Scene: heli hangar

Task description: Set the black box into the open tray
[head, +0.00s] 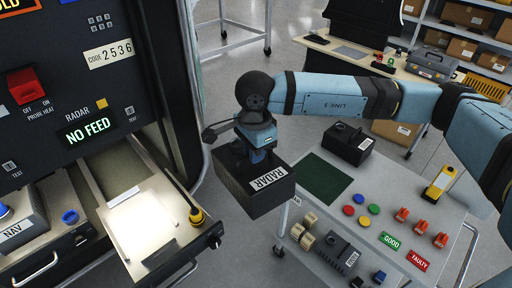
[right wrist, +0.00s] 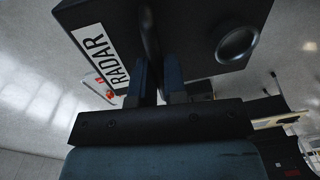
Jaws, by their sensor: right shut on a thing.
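The black box labelled RADAR (head: 266,196) hangs in the air between the panel and the cart. My right gripper (head: 257,160) is above it and shut on its top; in the right wrist view the fingers (right wrist: 158,82) close around a dark handle on the box (right wrist: 190,30). The open tray (head: 118,222) sticks out of the panel at the left, under the NO FEED display. Its floor is brightly lit and looks empty. The box is right of the tray and apart from it. My left gripper is not in view.
A yellow-and-black plug (head: 197,216) stands at the tray's right edge. A NAV unit (head: 18,228) sits in a neighbouring drawer at left. The grey cart (head: 412,217) carries another black box (head: 348,143), a dark green mat (head: 324,179), coloured buttons and connectors. Grey floor lies between.

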